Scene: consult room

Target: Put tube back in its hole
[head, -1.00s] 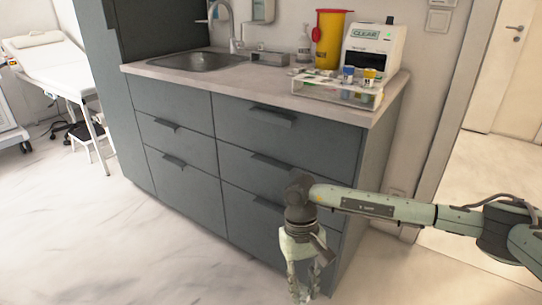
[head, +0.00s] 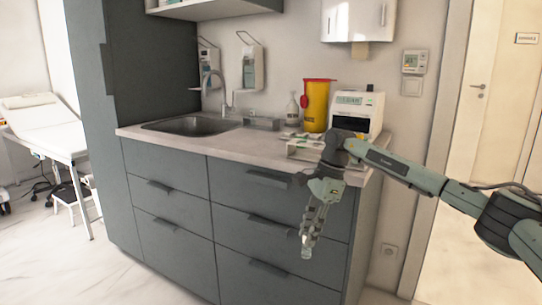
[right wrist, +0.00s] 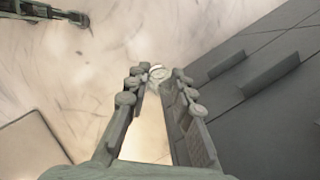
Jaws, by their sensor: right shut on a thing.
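My right gripper (head: 307,238) hangs pointing down in front of the drawer cabinet, below counter height. It is shut on a small pale tube (head: 306,252) at its fingertips. In the right wrist view the tube (right wrist: 158,72) shows as a pale round end between the fingertips of my right gripper (right wrist: 156,80). The rest of the tube is hard to make out. The tube rack (head: 300,150) stands on the counter near its right end, above and behind the gripper. My right arm hides much of the rack, so its holes cannot be made out.
The counter (head: 230,146) carries a sink (head: 192,126), a yellow container (head: 317,105) and a white device (head: 357,107) behind the rack. Drawer handles (head: 268,178) stick out from the cabinet front close to my right gripper.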

